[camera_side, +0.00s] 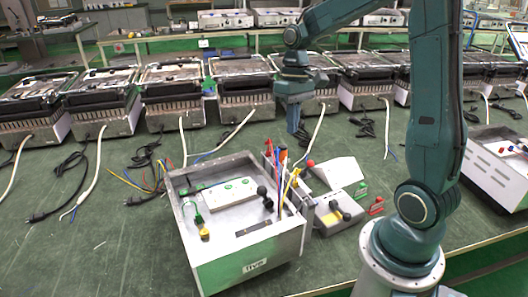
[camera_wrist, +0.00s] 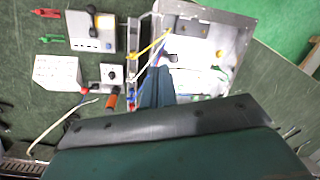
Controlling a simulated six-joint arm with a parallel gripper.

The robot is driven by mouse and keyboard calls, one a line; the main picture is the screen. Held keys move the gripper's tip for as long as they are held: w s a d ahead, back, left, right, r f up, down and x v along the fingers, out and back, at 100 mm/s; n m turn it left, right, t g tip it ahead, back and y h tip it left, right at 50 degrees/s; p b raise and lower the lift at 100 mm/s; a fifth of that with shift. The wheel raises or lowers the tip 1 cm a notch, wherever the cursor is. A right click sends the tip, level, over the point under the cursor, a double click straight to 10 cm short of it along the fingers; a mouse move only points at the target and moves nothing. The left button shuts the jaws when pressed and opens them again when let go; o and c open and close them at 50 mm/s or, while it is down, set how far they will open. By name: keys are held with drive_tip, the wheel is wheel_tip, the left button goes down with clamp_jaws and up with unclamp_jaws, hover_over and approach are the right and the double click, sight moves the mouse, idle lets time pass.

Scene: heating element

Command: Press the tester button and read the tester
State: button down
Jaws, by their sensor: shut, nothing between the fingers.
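The grey unit that looks like the tester (camera_side: 340,218) sits on the green table, right of the open metal box, with a yellow patch and a dark part on top. In the wrist view the tester (camera_wrist: 106,42) is at upper left; its button and reading are too small to make out. My gripper (camera_side: 293,126) points down, shut and empty, behind the metal box and apart from the tester. In the wrist view my gripper (camera_wrist: 158,76) shows its closed fingers near the box's edge, right of and below the tester.
The metal box (camera_side: 232,270) holds wiring. Tool handles and coloured rods stand along its right side, between it and the tester. A white sloped block (camera_side: 339,172), a red clip (camera_side: 376,206) and a green clip (camera_side: 360,190) lie nearby. Several appliances with cords line the back.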

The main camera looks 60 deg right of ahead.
drive_tip(key=s+d+f+g+y, duration=0.1)
drive_tip(key=d+f+y, duration=0.1)
drive_tip(key=d+f, duration=0.3)
drive_tip(key=s+d+f+m+g+y, duration=0.1)
drive_tip(key=d+f, duration=0.3)
drive_tip(key=f, duration=0.7)
drive_tip(key=s+d+f+g+y, duration=0.1)
drive_tip(key=s+d+f+y, duration=0.1)
drive_tip(key=d+f, duration=0.3)
drive_tip(key=shift+d+f+m+y, duration=0.3)
drive_tip(key=shift+d+f+y, duration=0.1)
drive_tip(key=shift+f, duration=1.25)
drive_tip(key=shift+f, duration=4.35)
